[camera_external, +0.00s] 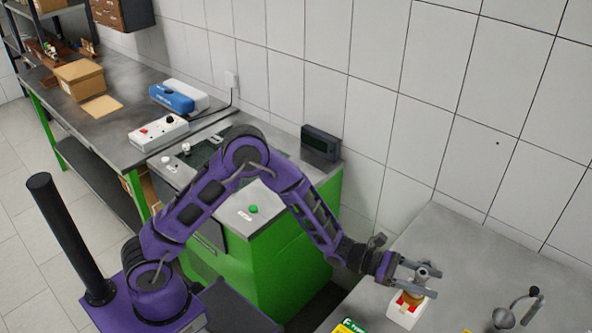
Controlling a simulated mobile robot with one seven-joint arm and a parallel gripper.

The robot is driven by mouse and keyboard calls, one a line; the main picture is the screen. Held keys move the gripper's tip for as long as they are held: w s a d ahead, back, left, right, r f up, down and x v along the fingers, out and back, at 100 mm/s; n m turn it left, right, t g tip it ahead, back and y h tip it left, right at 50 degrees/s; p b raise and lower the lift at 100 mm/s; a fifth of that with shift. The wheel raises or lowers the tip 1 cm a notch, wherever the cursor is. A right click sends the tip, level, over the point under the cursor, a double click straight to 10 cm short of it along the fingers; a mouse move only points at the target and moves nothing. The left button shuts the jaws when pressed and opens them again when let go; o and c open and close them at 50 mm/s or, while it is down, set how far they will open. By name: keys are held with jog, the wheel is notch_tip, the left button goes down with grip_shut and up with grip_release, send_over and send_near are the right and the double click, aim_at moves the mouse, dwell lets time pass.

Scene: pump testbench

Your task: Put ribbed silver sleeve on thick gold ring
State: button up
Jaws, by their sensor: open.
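My gripper (434,281) is open at the right, above the grey worktop, with its two fingers pointing right. A small silver-grey piece (424,269) shows at the fingers; it may be the ribbed silver sleeve, but its ribs are too small to make out. I cannot tell whether the fingers touch it. Just below the fingers is a white block (403,317) with a red and gold-coloured part (409,299) on top. The gold part may be the thick gold ring; the fingers partly hide it.
On the same worktop (460,250) stand a grey metal cup-like part (503,318) and a curved metal handle (532,295) to the right. A yellow and green box (348,327) is at the bottom edge. A tiled wall stands behind. The worktop behind the gripper is clear.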

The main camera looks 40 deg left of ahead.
jog(key=v, duration=1)
jog(key=shift+a, duration=0.3)
